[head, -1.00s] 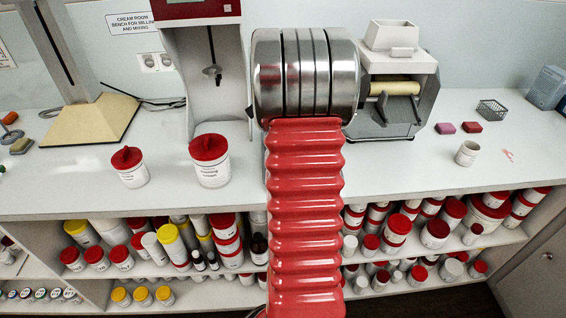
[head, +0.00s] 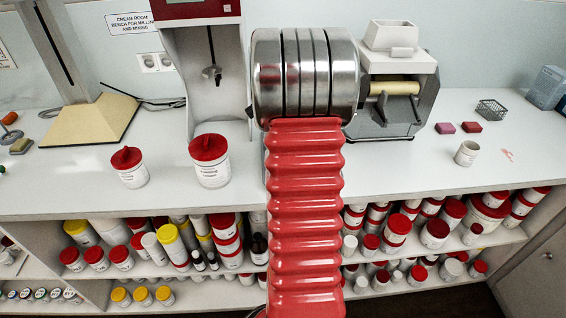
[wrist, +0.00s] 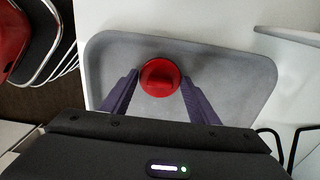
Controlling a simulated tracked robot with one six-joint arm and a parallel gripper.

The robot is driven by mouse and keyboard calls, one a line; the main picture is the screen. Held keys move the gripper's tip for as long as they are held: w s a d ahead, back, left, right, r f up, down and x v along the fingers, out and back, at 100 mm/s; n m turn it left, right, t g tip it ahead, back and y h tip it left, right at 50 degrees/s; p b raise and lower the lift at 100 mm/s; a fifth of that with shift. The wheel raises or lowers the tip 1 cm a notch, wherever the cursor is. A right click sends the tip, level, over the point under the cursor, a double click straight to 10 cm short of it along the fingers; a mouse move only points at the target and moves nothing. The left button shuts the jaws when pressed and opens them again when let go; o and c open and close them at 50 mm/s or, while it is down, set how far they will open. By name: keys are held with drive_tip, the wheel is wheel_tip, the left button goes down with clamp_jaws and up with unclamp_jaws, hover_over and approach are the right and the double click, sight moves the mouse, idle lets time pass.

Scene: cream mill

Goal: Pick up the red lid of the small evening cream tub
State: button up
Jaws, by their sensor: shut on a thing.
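My gripper (wrist: 159,80) is shut on a round red lid (wrist: 160,77) with a raised ridge across its top, in the wrist view. One dark finger is on each side of the lid. It is above a grey tray (wrist: 232,85); what is under the lid is hidden. My gripper does not show in the head view. There a small white tub (head: 132,175) with a ridged red lid (head: 126,157) stands on the bench, left of a larger white tub (head: 211,174) with a red lid (head: 208,147). I cannot read their labels surely.
A grey mill (head: 395,95) stands behind and right of my arm, with a beige cup (head: 467,153), pink and red blocks (head: 471,127) and a wire basket (head: 491,109) to its right. Shelves below hold many tubs. In the wrist view a red seat-like thing (wrist: 12,40) is at upper left.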

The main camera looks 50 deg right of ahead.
drive_tip(key=shift+c, duration=0.7)
wheel_tip(320, 180, up, 10)
idle(0.7)
